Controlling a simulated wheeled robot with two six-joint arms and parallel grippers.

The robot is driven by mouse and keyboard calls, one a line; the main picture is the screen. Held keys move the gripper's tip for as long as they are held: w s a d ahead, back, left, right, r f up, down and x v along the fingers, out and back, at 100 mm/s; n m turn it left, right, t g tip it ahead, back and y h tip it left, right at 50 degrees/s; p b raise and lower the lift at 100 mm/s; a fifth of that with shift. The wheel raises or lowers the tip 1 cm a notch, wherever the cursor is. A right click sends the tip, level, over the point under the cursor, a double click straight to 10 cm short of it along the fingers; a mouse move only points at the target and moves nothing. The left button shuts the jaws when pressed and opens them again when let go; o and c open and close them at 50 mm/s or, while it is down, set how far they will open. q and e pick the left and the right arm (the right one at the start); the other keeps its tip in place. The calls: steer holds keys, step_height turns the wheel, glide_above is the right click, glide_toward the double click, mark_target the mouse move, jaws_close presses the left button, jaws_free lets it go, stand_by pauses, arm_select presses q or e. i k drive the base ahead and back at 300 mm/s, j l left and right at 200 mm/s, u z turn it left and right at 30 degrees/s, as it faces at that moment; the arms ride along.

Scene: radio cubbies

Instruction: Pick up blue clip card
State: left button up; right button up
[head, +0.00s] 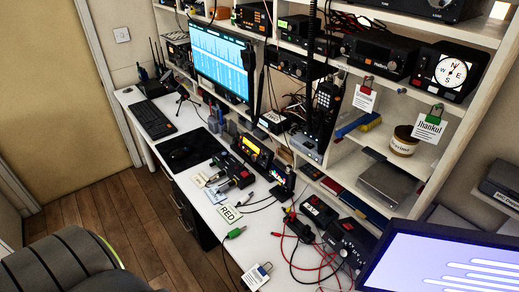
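A small white card (256,276) lies on the white desk near the bottom edge of the head view. A small clip at its upper right corner looks bluish, but it is too small to be sure of its colour. A white card with a red clip (365,98) hangs from a shelf edge at the right. A card with a green clip (429,127) hangs further right. Neither of my grippers shows in this view.
The white desk (222,262) also holds a card reading RED (229,213), a green-handled item (236,232), red and black cables (302,256) and small radios. A monitor (440,262) fills the lower right. A chair (62,265) stands at the lower left.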

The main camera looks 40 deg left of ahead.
mark_target(256, 277)
steer(key=k+u, duration=0.1)
steer(key=u, duration=0.9)
